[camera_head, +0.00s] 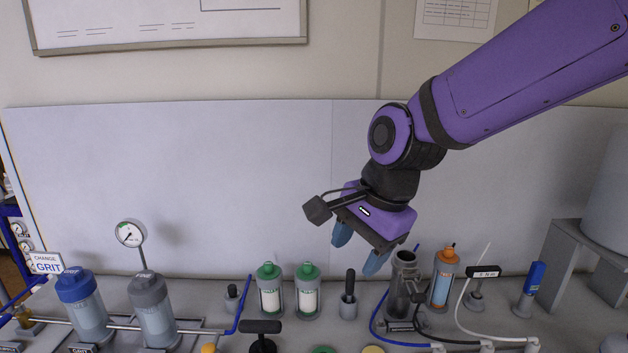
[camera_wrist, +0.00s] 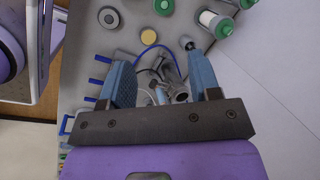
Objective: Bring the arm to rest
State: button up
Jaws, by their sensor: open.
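My purple arm reaches in from the upper right in the head view. My gripper (camera_head: 360,252) hangs above the bench, pointing down, its two blue fingers apart with nothing between them. In the wrist view my gripper (camera_wrist: 162,88) is also open. A grey metal cylinder (camera_head: 402,285) with an open top stands just below and to the right of the fingers. It also shows between and beyond the fingers in the wrist view (camera_wrist: 180,95). A gap between fingers and cylinder appears, but its size is hard to tell.
Two green-capped cartridges (camera_head: 268,290) (camera_head: 307,290) and an orange-capped cartridge (camera_head: 443,280) stand on the bench. Blue (camera_head: 85,305) and grey (camera_head: 152,310) filter housings with a gauge (camera_head: 130,234) stand left. A blue tube and white hose lie around. The space before the back panel (camera_head: 200,190) is free.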

jog(key=s+d+r+n+t+h, duration=0.1)
jog(key=s+d+r+n, duration=0.1)
jog(key=d, duration=0.6)
jog(key=s+d+r+n+t+h, duration=0.1)
jog(key=s+d+r+n, duration=0.1)
jog(key=s+d+n, duration=0.2)
jog(key=s+d+r+n+t+h, duration=0.1)
jog(key=s+d+r+n, duration=0.2)
jog(key=d, duration=0.9)
jog(key=s, duration=0.3)
jog(key=shift+n+t, duration=0.3)
